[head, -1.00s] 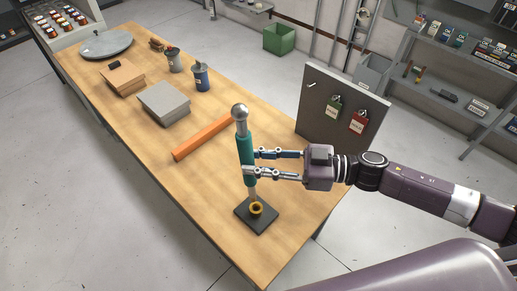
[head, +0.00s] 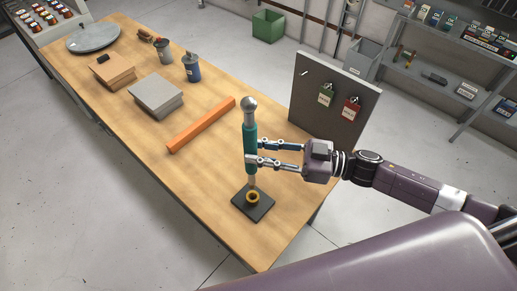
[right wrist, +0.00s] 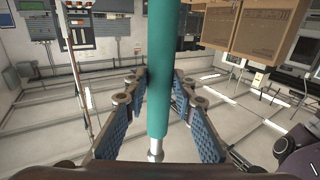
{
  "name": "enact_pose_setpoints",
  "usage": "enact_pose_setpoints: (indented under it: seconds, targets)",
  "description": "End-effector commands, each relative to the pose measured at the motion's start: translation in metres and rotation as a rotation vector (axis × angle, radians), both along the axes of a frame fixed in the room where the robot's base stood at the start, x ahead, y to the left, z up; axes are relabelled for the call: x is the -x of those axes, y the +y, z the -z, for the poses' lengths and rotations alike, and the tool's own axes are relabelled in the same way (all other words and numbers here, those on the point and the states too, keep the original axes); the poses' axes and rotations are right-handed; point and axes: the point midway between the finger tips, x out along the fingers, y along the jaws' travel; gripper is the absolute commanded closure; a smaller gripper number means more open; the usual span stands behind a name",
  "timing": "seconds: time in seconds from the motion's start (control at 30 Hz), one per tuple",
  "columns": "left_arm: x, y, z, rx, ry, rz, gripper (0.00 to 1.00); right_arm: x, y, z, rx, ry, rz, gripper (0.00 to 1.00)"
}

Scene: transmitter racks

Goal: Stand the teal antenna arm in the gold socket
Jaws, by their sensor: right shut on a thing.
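The teal antenna arm (head: 250,150) stands about upright in the head view, with a silver ball on top and a thin silver rod below. My right gripper (head: 254,152) is shut on its teal sleeve from the right. In the right wrist view the teal sleeve (right wrist: 160,110) runs between the blue finger pads. The gold socket (head: 252,197) is a ring on a dark square base (head: 262,209) near the table's front end. The rod's lower end appears just above or behind the ring; I cannot tell whether it is inside. My left gripper is not in view.
An orange bar (head: 202,125) lies left of the antenna arm on the wooden table (head: 190,185). A grey block (head: 157,95), cardboard box (head: 112,72) and blue cup (head: 191,68) stand farther back. A grey panel with tags (head: 335,90) stands behind my right gripper.

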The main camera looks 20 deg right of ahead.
Motion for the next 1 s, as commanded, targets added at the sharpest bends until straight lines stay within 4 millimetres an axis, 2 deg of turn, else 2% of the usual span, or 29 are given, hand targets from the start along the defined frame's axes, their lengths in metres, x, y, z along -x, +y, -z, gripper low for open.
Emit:
enact_pose_setpoints:
  seconds: [0.5,1.0]
  targets:
    - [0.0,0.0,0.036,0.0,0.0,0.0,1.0,0.0,0.0,0.047,-0.003,-0.001,0.0,1.0]
    - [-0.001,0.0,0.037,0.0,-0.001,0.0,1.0,0.0,0.0,0.051,-0.003,0.0,0.0,1.0]
